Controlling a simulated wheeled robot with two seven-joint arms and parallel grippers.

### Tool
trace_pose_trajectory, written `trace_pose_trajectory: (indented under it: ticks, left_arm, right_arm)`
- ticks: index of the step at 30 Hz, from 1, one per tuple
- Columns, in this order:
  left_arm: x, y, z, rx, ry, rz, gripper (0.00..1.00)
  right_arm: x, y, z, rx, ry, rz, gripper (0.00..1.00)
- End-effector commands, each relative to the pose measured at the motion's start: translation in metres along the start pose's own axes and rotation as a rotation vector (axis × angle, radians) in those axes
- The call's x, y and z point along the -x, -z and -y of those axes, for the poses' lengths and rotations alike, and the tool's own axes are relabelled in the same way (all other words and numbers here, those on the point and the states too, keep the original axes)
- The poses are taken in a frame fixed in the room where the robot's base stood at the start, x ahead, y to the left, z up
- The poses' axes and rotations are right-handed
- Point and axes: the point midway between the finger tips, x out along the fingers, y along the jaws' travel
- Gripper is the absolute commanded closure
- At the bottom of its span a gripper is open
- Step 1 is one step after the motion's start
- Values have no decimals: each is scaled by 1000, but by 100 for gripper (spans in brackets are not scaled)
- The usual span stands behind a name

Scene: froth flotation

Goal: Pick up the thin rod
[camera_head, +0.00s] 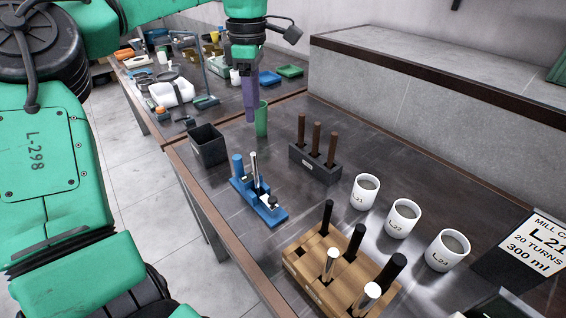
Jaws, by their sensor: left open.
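My left gripper (251,116) hangs above the bench, pointing down, with its purple fingers near a green cylinder (262,122). Its fingers overlap in this view, and I see nothing held between them. A thin silver rod (254,165) stands upright in a blue stand (270,214), below the gripper and apart from it. Three brown rods (316,138) stand in a dark grey block (314,167) to the right. A wooden block (300,272) in front holds several thicker black and silver rods. I cannot tell from the picture which rod the task names. My right gripper is not in view.
A dark open box (208,145) stands left of the blue stand. Three white cups (402,218) stand in a row at right, near a printed sign (536,245). A grey ledge (420,95) bounds the back. Bare bench lies between the grey block and blue stand.

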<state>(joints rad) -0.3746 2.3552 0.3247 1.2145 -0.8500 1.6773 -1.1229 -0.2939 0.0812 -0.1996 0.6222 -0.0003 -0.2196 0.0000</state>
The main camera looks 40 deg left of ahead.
Motion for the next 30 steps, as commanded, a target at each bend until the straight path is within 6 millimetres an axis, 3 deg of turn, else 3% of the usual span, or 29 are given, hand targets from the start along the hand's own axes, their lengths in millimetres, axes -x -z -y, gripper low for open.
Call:
trace_pose_trajectory:
  ticks: [9, 14, 18, 21, 27, 28, 30]
  left_arm:
    - [-73, -1, 0, 4, 5, 8, 46]
    - [-93, -3, 0, 5, 3, 9, 46]
    - [-118, -7, 1, 7, 6, 9, 46]
    - [-135, -7, 0, 8, 2, 9, 46]
    - [-140, -8, -1, 9, -2, 11, 46]
    - [-140, -7, -1, 9, -2, 11, 50]
    - [-140, -8, -1, 9, -2, 11, 76]
  right_arm:
    - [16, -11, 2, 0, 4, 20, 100]
    - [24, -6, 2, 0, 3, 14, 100]
    - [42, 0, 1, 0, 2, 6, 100]
    - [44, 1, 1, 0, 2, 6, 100]
    - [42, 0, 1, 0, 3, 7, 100]
    - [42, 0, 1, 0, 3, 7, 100]
    - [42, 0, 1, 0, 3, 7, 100]
